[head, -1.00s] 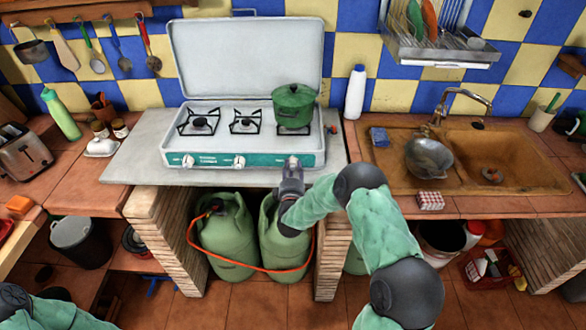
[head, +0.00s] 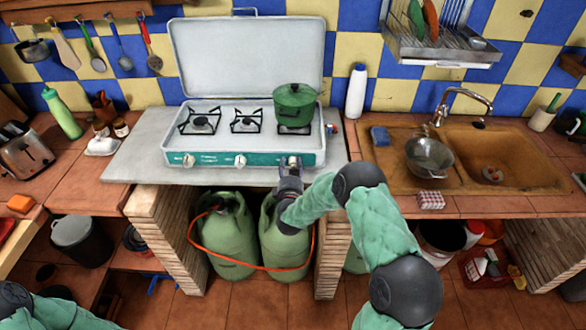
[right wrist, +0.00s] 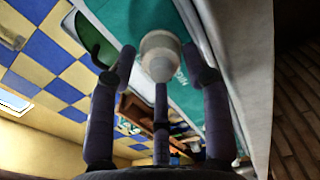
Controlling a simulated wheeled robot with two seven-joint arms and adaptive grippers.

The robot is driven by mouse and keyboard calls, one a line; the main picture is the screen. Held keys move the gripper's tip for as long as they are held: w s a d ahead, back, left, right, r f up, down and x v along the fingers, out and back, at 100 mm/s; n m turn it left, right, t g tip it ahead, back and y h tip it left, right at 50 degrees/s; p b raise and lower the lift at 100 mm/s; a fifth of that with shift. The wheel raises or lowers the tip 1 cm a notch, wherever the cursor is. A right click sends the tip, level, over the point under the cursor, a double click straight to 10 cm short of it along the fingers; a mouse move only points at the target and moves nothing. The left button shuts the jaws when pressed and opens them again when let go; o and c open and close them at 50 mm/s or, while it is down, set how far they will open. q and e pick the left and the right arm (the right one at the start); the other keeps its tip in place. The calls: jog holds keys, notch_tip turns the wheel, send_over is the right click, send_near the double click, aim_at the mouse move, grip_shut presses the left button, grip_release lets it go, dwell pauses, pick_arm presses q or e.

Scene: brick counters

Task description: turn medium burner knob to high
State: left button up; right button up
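The white stove (head: 300,145) has a teal front panel with a left knob (head: 189,160), a middle knob (head: 240,161) and a right knob (head: 293,161). The picture does not tell which is the medium one. My right gripper (head: 290,166) is at the right knob. In the right wrist view, a pale round knob (right wrist: 160,57) lies between the spread fingertips of my right gripper (right wrist: 158,68), with small gaps at both sides. The gripper is open and holds nothing. My left gripper is out of view; only part of my left arm shows at the lower left.
A green pot (head: 294,104) stands on the stove's right burner, above the gripper. The raised lid (head: 248,55) stands behind the burners. Green gas bottles (head: 229,240) with an orange hose stand below the counter, near my right arm. A sink (head: 510,160) is at the right.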

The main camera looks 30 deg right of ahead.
jog(key=shift+f, duration=0.15)
jog(key=shift+s+f, duration=0.3)
dwell(0.3)
jog(key=shift+d, duration=0.1)
